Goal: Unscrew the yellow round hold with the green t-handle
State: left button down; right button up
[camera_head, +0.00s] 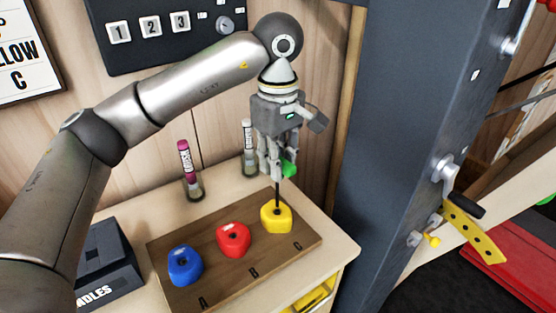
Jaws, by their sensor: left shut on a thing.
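My left gripper (272,170) comes down from the top right of my left arm and is shut on the green t-handle (290,167). Its fingers partly hide the green grip. The dark shaft of the t-handle points down to the yellow round hold (276,219), and its lower end meets the middle of the hold. I cannot tell how deep it sits. The yellow hold is on the wooden board (218,272) by the letter C. My right gripper is not in view.
A red hold (233,240) and a blue hold (185,266) sit on the board by B and A. A dark handles box (105,265) is left. A dark post (400,150) rises right.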

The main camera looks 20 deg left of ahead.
pick_arm(q)
jog(key=m, duration=0.3)
jog(key=shift+m, duration=0.4)
jog(key=m, duration=0.4)
jog(key=shift+s, duration=0.1)
jog(key=c, duration=2)
grip_release()
grip_shut()
jog(key=shift+f+b, duration=0.55)
